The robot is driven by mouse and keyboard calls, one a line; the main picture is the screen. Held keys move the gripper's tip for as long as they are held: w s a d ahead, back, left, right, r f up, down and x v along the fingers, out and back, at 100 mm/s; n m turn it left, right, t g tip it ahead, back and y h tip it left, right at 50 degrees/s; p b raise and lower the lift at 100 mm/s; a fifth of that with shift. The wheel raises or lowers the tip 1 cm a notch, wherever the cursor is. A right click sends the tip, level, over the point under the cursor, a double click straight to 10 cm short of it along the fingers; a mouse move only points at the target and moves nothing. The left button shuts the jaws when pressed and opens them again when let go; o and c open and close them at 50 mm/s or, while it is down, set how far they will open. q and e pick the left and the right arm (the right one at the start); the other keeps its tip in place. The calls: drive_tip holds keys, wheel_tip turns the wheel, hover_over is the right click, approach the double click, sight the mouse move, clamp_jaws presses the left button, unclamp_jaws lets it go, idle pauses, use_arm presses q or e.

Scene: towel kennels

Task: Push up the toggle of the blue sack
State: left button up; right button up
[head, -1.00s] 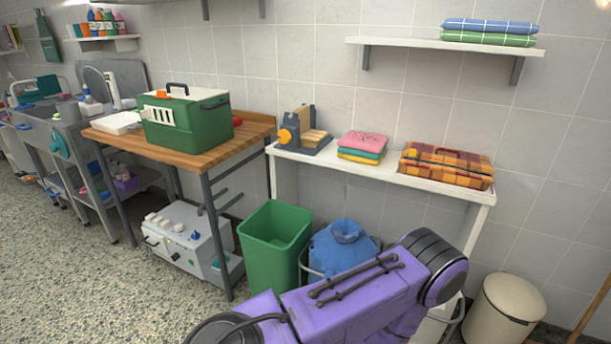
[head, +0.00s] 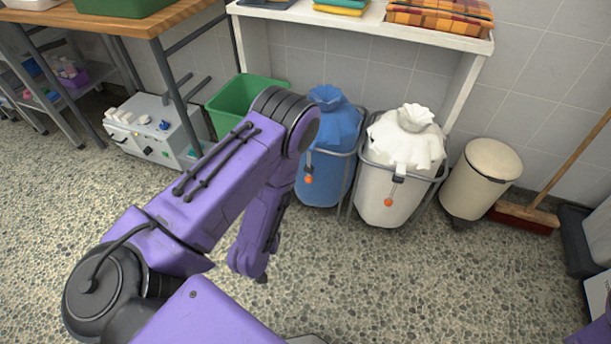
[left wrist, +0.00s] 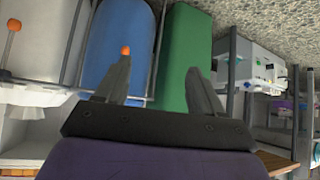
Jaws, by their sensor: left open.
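The blue sack (head: 333,168) hangs in a metal frame under the white table, its gathered top upright. Its toggle, a small orange ball (head: 308,180) below a short cord piece, hangs on the sack's front. In the left wrist view, which is upside down, the blue sack (left wrist: 112,38) and its orange toggle (left wrist: 126,50) also show. My left gripper (left wrist: 157,67) is open and empty. The toggle appears close to one fingertip there; whether they touch I cannot tell. In the head view my forearm hangs left of the sack and the fingers are mostly hidden. My right gripper is not in view.
A white sack (head: 405,150) with its own orange toggle (head: 388,202) stands right of the blue one. A green bin (head: 240,98) stands to the left. A cream pedal bin (head: 480,180) and a broom (head: 525,215) are farther right. The floor in front is clear.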

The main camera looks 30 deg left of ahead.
use_arm(q)
drive_tip(key=w+a+f+m+t+b, duration=0.1)
drive_tip(key=w+a+f+t+b, duration=0.1)
drive_tip(key=w+f+b, duration=0.3)
drive_tip(key=w+a+f+t+b, duration=0.1)
drive_tip(key=w+f+t+b, duration=0.2)
drive_tip(key=w+b, duration=0.4)
drive_tip(key=m+t+b, duration=0.2)
drive_tip(key=t+b, duration=0.3)
drive_tip(key=b, duration=0.5)
approach(307, 172)
drive_tip(key=w, duration=0.1)
drive_tip(key=b+x, duration=0.4)
drive_tip(key=x, duration=0.5)
drive_tip(key=shift+w+r, duration=0.15)
drive_tip(key=shift+w, duration=0.15)
drive_tip(key=shift+w+a+r, duration=0.1)
drive_tip(key=shift+w+a, duration=0.05)
drive_tip(key=shift+w, duration=0.35)
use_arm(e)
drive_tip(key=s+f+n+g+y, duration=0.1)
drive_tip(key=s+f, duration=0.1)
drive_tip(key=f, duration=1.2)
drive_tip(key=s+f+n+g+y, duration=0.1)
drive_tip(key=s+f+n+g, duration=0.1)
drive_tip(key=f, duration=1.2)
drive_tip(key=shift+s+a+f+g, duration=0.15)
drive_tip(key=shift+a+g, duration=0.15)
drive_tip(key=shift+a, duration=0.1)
